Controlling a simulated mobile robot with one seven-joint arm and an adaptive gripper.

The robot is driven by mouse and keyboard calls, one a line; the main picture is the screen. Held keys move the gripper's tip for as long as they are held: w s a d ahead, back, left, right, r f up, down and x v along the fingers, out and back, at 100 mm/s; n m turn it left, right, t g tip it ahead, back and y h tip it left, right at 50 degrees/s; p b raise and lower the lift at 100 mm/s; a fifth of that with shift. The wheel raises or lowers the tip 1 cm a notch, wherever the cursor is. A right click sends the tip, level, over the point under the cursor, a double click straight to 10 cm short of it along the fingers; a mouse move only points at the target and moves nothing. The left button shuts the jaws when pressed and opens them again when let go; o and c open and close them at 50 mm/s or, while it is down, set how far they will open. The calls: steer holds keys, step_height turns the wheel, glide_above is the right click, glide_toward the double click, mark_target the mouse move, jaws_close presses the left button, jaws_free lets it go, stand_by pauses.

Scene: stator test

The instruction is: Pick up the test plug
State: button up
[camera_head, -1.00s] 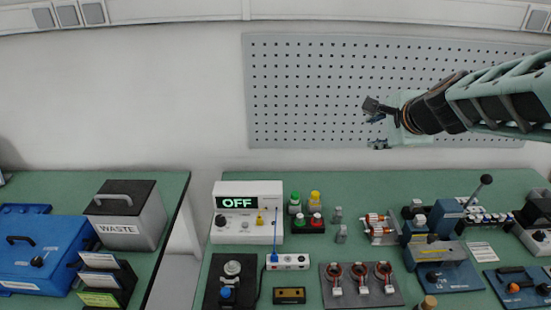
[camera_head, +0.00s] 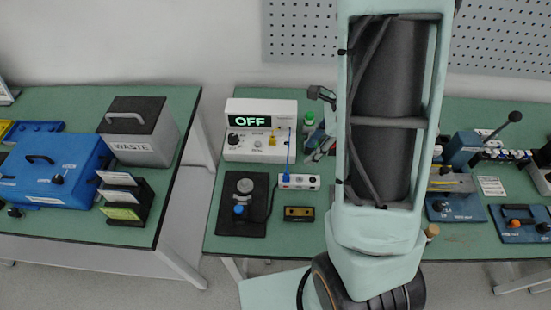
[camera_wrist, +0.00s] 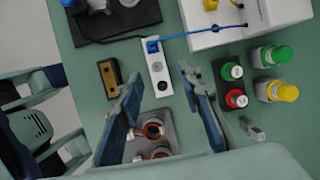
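The test plug appears to be the small blue plug (camera_wrist: 152,46) on a blue lead. It sits at one end of a white socket strip (camera_wrist: 160,75), and the lead runs to the white tester box. In the head view the plug (camera_head: 287,177) stands on the strip's left part. My gripper (camera_wrist: 160,80) is open and empty, its two blue-grey fingers wide apart above the table. In the head view my gripper (camera_head: 318,152) is partly hidden by my arm.
The tester (camera_head: 261,130) reads OFF behind the strip. A black fixture (camera_head: 225,218) stands left, a black-and-yellow block (camera_head: 299,214) in front. A plate with copper rings (camera_wrist: 150,150) lies below my fingers.

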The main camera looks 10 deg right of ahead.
glide_toward(287, 173)
steer(key=x, duration=0.2)
steer(key=shift+f+b, duration=0.35)
steer(key=shift+f, duration=0.05)
steer(key=shift+x, duration=3)
steer(key=shift+w+a, duration=0.1)
steer(key=shift+a, duration=0.05)
steer(key=shift+c, duration=0.5)
jaws_close()
steer(key=shift+r, duration=0.1)
